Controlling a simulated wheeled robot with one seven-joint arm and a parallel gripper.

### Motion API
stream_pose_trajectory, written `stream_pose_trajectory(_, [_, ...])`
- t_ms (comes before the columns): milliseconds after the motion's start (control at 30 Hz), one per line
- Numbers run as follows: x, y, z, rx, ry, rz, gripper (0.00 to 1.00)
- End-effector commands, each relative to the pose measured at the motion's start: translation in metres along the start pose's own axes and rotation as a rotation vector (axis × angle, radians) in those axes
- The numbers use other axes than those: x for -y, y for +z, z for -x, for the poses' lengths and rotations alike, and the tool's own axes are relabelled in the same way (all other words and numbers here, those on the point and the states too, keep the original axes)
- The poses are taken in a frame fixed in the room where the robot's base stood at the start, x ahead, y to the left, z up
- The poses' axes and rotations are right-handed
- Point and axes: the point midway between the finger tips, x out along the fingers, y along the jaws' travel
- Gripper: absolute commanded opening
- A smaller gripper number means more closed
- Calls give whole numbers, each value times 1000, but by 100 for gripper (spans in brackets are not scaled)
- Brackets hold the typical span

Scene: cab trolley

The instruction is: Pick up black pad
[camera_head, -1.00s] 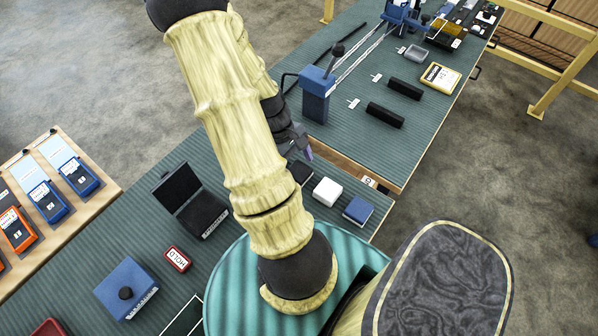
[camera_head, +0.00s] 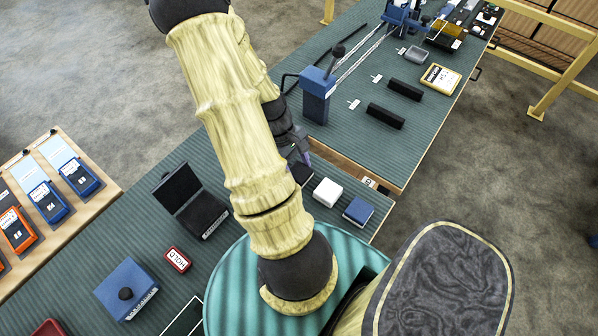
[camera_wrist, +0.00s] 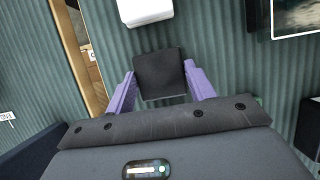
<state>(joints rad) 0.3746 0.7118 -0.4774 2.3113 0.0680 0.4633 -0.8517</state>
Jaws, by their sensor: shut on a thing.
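The black pad (camera_wrist: 160,73) sits between the two purple fingers of my gripper (camera_wrist: 160,88) in the wrist view. The fingers are at its left and right sides, and my gripper is shut on it. In the head view the black pad (camera_head: 302,173) is partly hidden behind my arm, just left of the white pad (camera_head: 327,191). My gripper (camera_head: 297,158) is mostly hidden there too. I cannot tell whether the pad rests on the ribbed green mat or is slightly above it.
A blue pad (camera_head: 358,210) lies right of the white pad. An open black case (camera_head: 190,202) stands left of my arm. A blue block with a black knob (camera_head: 126,280) and a red-edged HOLD sign (camera_head: 177,260) lie nearer. A blue lever post (camera_head: 317,95) stands on the farther bench.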

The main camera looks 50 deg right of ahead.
Motion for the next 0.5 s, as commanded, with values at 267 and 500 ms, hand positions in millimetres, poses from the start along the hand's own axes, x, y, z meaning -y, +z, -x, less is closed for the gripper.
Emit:
stream_pose_trajectory(267, [0,3,8,-1,1,0,31])
stream_pose_trajectory(500, [0,16,42,-6,3,0,31])
